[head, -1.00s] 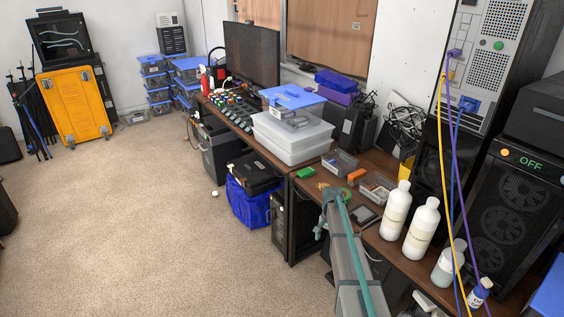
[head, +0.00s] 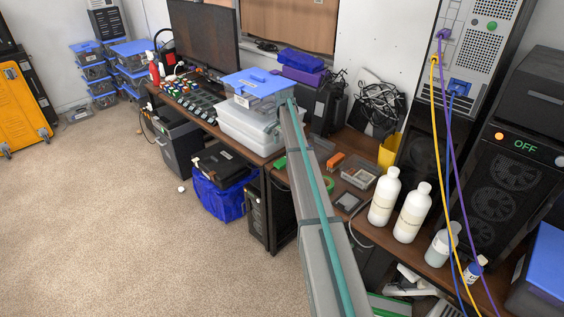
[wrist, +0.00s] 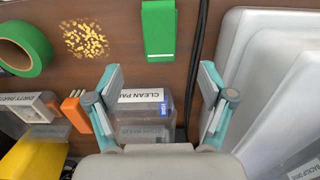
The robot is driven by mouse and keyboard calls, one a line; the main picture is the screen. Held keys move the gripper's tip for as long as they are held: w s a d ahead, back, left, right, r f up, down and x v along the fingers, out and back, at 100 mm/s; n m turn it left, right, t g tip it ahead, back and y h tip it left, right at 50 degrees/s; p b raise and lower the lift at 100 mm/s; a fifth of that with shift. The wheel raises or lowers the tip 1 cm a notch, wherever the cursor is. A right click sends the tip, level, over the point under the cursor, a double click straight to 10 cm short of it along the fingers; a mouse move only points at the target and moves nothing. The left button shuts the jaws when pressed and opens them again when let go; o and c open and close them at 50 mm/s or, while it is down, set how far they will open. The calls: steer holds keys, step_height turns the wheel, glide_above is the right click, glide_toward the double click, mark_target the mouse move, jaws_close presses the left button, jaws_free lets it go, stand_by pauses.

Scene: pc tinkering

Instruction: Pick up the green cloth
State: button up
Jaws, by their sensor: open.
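A green cloth (wrist: 158,30), small, flat and rectangular, lies on the brown desk at the top middle of the wrist view. In the head view only a sliver of green (head: 281,163), probably the cloth, shows at the left edge of my arm. My gripper (wrist: 160,72) is open and empty, its two fingers spread wide. In the wrist picture the cloth is just beyond the fingertips, roughly centred between them and apart from them. In the head view my arm reaches over the desk and its gripper cannot be made out.
A clear box labelled "CLEAN PA..." (wrist: 146,110) shows between the fingers. Translucent bins (wrist: 265,75) stand right, past a black cable (wrist: 198,55). Green tape (wrist: 40,50), gold bits (wrist: 86,40) and an orange item (wrist: 75,112) lie left. White bottles (head: 384,197) stand on the desk.

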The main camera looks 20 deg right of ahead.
mark_target(284, 160)
steer(key=shift+f+p, duration=1.6)
steer(key=shift+f, duration=2.65)
steer(key=c, duration=1.1)
steer(key=shift+c, duration=0.2)
steer(key=shift+r, duration=0.1)
steer(key=shift+r+b, duration=0.35)
steer(key=shift+r, duration=0.4)
steer(key=s+r+b, duration=0.5)
steer(key=s+r, duration=0.6)
steer(key=s, duration=0.3)
steer(key=shift+r, duration=0.2)
